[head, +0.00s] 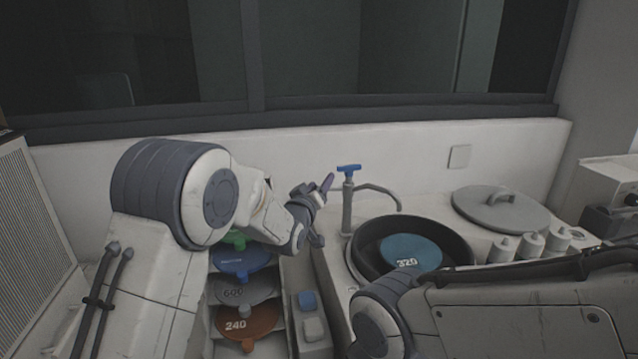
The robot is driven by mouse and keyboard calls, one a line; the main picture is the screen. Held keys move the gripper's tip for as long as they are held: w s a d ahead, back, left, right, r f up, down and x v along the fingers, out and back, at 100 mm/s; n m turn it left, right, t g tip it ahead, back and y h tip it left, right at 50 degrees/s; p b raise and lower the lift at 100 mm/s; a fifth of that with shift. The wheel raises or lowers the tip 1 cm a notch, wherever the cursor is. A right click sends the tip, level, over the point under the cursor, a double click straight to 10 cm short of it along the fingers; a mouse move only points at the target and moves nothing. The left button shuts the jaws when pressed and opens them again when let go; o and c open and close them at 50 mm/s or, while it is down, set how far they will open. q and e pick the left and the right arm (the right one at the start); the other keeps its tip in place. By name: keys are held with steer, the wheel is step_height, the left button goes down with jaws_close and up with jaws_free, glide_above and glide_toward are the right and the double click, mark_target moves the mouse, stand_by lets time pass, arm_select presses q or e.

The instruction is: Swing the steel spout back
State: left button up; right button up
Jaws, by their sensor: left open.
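The steel spout (381,189) is a thin curved tube. It runs from its upright post (347,208) to the right, and its bent-down tip is at the back rim of the black bowl (462,246). A blue lever handle (349,168) sits on top of the post. My left gripper (326,211) is just left of the post, open and empty, with one finger pointing up and the other down. It appears apart from the post and spout. My right arm crosses the lower right, and its gripper is not in view.
A blue disc marked 320 (411,251) lies in the bowl. A grey lid (500,208) and several small pale weights stand to the right. A rack of coloured discs (247,318) is below my left arm. Blue and white buttons (307,301) sit in front. A wall stands close behind.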

arm_select(q)
jaws_close()
steer(key=shift+f, duration=0.1)
